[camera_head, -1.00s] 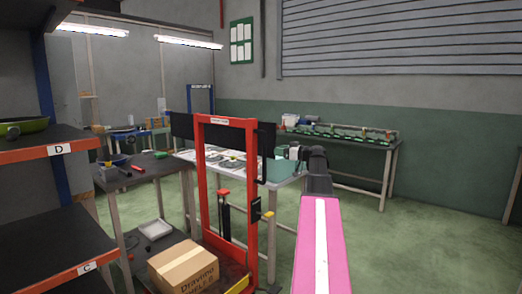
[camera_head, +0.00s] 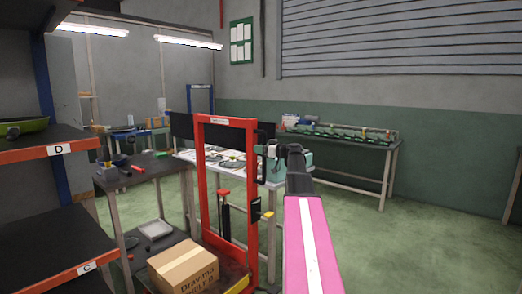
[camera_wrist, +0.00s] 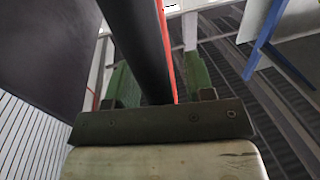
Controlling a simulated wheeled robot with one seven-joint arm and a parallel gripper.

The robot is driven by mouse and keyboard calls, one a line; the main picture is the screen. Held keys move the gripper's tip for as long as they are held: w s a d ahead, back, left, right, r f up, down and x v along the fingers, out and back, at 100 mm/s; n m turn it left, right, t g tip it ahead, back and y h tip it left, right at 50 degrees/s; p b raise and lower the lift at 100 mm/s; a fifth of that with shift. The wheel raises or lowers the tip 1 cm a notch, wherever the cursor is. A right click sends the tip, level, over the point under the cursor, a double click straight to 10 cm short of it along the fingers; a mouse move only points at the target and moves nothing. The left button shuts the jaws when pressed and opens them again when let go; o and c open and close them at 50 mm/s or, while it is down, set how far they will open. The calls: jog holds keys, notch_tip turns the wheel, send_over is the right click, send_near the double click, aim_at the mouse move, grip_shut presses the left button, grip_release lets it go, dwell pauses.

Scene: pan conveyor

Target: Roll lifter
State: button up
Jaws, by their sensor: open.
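The lifter, an upright red frame (camera_head: 251,225) with a black bar handle (camera_head: 262,168) on its right side, stands in the middle of the head view. A cardboard box (camera_head: 183,268) sits low at its front. My gripper (camera_head: 267,150) is at the top of the right-hand handle, small and dark there. In the wrist view the open green fingers of my gripper (camera_wrist: 158,82) stand on either side of a long black bar (camera_wrist: 148,45), with gaps visible at both sides. A red post (camera_wrist: 164,30) runs just behind that bar. Whether the bar lies fully between the fingertips is hard to tell.
A shelf rack with orange edges (camera_head: 50,152) stands close on the left. A dark table (camera_head: 150,172) and a white-topped table (camera_head: 185,157) are behind the lifter. A long workbench (camera_head: 345,138) stands along the back wall. Green floor (camera_head: 420,240) is clear at the right.

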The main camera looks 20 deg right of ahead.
grip_shut()
jog(key=s+a, duration=0.4)
jog(key=a, duration=0.3)
jog(key=s+a, duration=0.5)
jog(key=a, duration=0.3)
grip_release()
jog(key=shift+a, duration=0.15)
jog(key=v, duration=1)
jog(key=shift+s+d, duration=0.2)
jog(key=shift+d, duration=0.1)
